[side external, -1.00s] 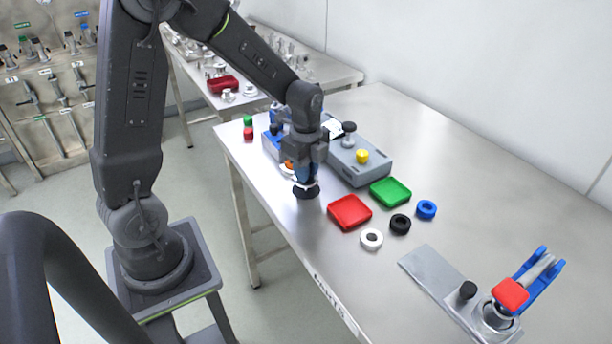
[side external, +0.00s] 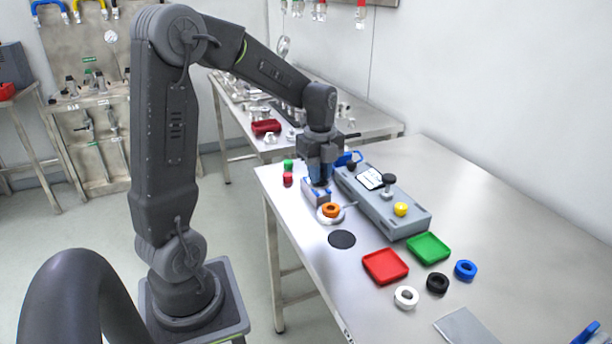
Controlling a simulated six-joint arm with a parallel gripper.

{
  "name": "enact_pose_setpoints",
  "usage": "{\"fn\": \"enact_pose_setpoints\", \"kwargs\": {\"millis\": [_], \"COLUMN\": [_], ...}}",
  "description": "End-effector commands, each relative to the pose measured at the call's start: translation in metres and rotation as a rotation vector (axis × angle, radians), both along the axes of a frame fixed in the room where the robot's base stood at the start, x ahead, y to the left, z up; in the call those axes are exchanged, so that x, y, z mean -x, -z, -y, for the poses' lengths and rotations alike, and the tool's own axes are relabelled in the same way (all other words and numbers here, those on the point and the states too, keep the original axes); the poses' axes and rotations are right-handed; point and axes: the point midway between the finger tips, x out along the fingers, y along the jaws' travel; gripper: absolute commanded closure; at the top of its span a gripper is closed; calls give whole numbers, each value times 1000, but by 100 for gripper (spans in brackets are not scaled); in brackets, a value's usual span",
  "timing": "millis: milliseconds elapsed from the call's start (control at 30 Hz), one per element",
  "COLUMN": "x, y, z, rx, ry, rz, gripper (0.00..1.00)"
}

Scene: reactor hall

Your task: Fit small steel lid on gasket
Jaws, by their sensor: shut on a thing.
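A blue block with a pale top (side external: 316,196) shows just beneath or behind the fingertips; I cannot tell the gap. An orange ring (side external: 331,210) lies on a round pale metal piece (side external: 322,219), a little nearer the camera. A flat black disc (side external: 341,239) lies bare on the table. Which of these is the gasket is unclear.
A grey box (side external: 385,208) with a yellow knob (side external: 401,209) stands right of the gripper. A red tray (side external: 385,267), a green tray (side external: 428,248) and blue (side external: 465,270), black (side external: 437,282) and white (side external: 406,297) rings lie nearer. Small green and red pieces (side external: 288,172) sit left.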

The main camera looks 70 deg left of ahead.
Motion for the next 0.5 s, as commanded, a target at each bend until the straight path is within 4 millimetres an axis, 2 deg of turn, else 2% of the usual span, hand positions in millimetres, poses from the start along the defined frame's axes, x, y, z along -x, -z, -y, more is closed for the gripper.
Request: {"fn": "enact_pose_setpoints", "kwargs": {"millis": [33, 100, 200, 500], "x": [-12, -22, -31, -32], "y": [4, 8, 11, 31], "z": [2, 4, 5, 6], "rx": [1, 1, 0, 0], "ry": [33, 66, 92, 97], "rz": [-2, -1, -1, -1], "gripper": [100, 100, 100, 100]}}
